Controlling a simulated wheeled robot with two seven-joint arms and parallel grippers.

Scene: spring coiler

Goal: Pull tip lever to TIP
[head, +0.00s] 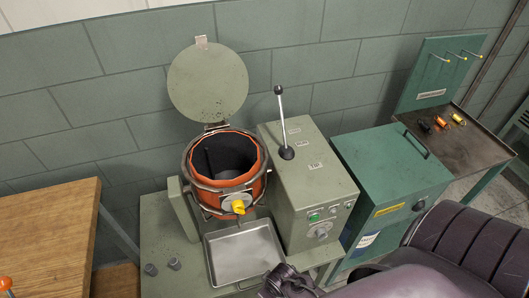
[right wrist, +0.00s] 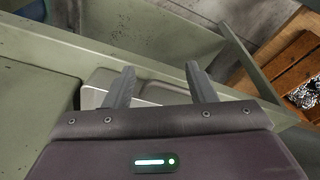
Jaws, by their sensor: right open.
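The lever (head: 282,118) has a black round knob and a thin metal shaft. It rises from a black boot on top of the grey-green control box (head: 320,195) and leans slightly left toward the wall. Small label plates sit along the box top, too small to read. My right gripper (right wrist: 157,80) is open and empty in the right wrist view, its two fingers apart. In the head view my right arm comes in from the lower right, with its dark end low in front of the box, well below the lever. My left gripper is in neither view.
Left of the box stands an orange pot (head: 210,200) with its round lid (head: 208,82) raised and a yellow spout part. A metal tray (head: 243,255) lies below. A green cabinet (head: 395,170) stands right, a wooden table (head: 50,235) left. Space above the box is clear.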

